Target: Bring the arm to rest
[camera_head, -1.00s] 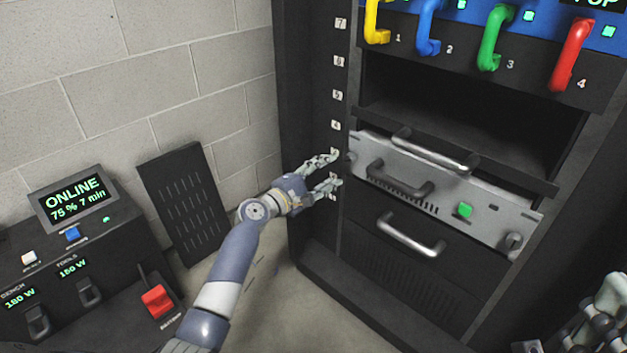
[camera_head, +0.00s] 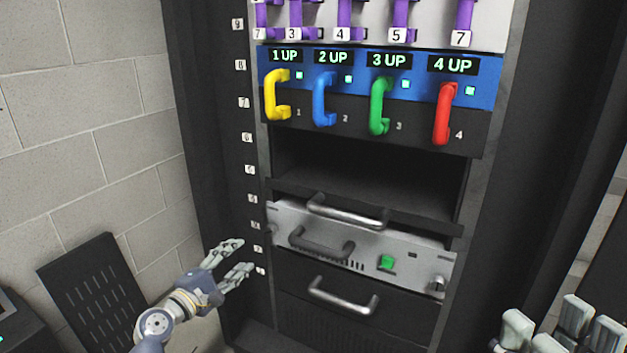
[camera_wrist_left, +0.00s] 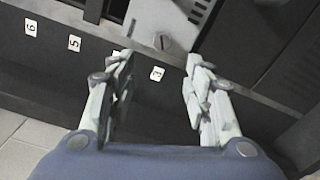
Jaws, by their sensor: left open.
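My left gripper (camera_head: 246,256) is open and empty beside the left post of the black rack (camera_head: 222,170), near the low number labels. In the left wrist view its two fingers (camera_wrist_left: 160,62) stand well apart with nothing between them; the label 3 (camera_wrist_left: 157,74) shows behind the gap. It is left of the grey module (camera_head: 390,245) and holds none of its handles. My right gripper (camera_head: 562,332) shows only partly at the bottom right corner, and its jaw gap is not clear.
The rack has an open bay (camera_head: 360,175) above the grey module. Yellow (camera_head: 272,97), blue (camera_head: 321,101), green (camera_head: 377,107) and red (camera_head: 442,115) levers sit above, under "UP" displays. A slotted dark panel (camera_head: 95,295) leans on the block wall at left.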

